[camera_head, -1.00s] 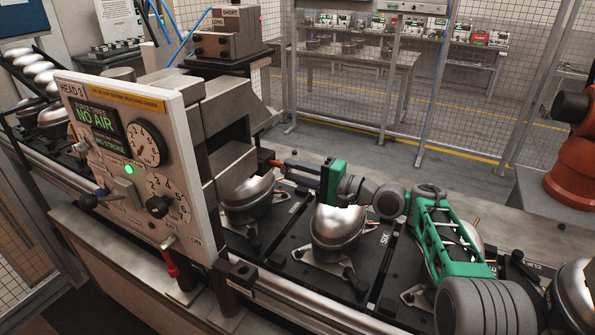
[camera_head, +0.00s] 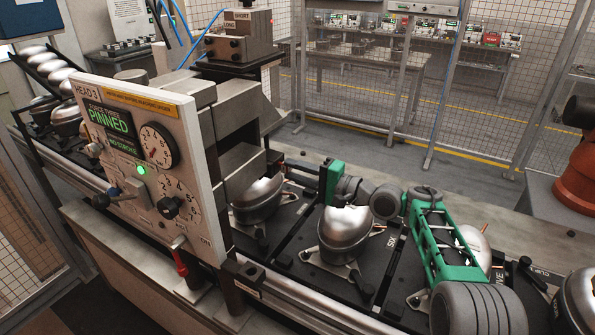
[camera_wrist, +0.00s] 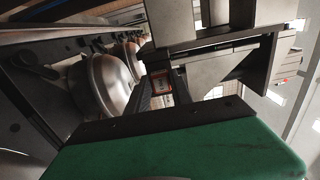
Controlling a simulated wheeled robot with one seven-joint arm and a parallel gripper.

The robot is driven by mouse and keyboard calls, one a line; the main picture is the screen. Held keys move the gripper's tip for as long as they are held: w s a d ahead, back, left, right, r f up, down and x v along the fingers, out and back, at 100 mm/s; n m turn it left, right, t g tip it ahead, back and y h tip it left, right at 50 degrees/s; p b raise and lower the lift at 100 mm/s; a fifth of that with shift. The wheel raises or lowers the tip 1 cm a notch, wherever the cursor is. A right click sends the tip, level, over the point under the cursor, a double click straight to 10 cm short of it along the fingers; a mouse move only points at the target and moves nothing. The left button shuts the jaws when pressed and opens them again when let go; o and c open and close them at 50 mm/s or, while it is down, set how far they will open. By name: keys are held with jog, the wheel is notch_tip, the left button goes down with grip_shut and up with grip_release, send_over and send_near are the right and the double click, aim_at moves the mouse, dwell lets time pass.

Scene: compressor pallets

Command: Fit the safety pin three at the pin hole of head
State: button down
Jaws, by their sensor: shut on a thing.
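The head, marked HEAD 3 (camera_head: 240,150), is a grey block press behind a pale panel (camera_head: 160,206). Its green display (camera_head: 110,122) reads PINNED, with NO STROKE below. My gripper (camera_head: 285,168) reaches in from the right, with its fingertips at the head's right side. In the wrist view my gripper (camera_wrist: 165,92) is shut on the safety pin (camera_wrist: 160,87), a small red part with a pale label, close against the head's grey blocks (camera_wrist: 215,65). The pin's far end and the pin hole are hidden in both views.
Steel compressor domes (camera_head: 344,230) stand on black pallets (camera_head: 300,262) along the conveyor beneath my arm. A red-handled lever (camera_head: 180,262) hangs below the panel. A mesh fence (camera_head: 400,100) runs behind, and an orange robot (camera_head: 577,175) stands at the right.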

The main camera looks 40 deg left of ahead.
jog(key=shift+a+r, duration=0.1)
jog(key=shift+a, duration=0.35)
jog(key=c, duration=1.1)
grip_release()
jog(key=shift+o, duration=0.2)
jog(key=shift+d+f, duration=0.2)
jog(key=w+d+b, duration=0.1)
jog(key=d, duration=0.6)
jog(key=shift+w+b, duration=0.2)
jog(key=shift+b, duration=0.1)
jog(key=shift+d, duration=0.1)
